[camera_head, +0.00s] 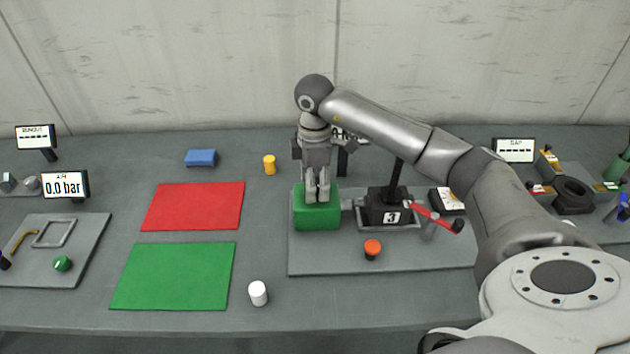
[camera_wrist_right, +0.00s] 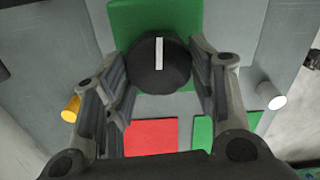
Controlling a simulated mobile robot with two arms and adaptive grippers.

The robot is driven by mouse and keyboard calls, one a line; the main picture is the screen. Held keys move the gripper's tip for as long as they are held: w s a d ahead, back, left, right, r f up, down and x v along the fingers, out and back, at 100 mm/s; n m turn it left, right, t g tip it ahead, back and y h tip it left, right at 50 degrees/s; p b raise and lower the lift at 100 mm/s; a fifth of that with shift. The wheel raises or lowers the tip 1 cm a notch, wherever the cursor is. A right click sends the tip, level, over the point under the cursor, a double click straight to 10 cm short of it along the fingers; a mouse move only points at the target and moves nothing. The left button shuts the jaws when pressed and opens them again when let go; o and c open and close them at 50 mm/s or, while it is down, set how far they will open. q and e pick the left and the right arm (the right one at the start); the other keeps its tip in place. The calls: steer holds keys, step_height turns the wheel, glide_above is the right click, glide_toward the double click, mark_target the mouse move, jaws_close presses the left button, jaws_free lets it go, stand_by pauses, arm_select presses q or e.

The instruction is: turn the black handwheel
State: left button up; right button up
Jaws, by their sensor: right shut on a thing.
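The black handwheel (camera_wrist_right: 160,72) is a round knob with a white stripe on top, seen in the right wrist view. It is at the green block (camera_wrist_right: 130,22), which also shows in the head view (camera_head: 316,217). My right gripper (camera_head: 318,198) points down at the top of this block. Its fingers (camera_wrist_right: 160,85) are shut on the handwheel, one on each side. In the head view the handwheel is hidden by the fingers. My left gripper is in neither view.
An orange-red button (camera_head: 372,248) is in front. Red (camera_head: 193,206) and green (camera_head: 174,277) mats lie left. A white cylinder (camera_head: 258,293) stands near the table's front edge.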

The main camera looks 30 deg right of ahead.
steer(key=shift+w+r+m+p, duration=0.15)
steer(key=shift+m+p, duration=0.2)
steer(key=shift+m, duration=1.85)
steer(key=o, duration=1)
steer(key=shift+o, duration=0.2)
step_height(320, 180, up, 12)
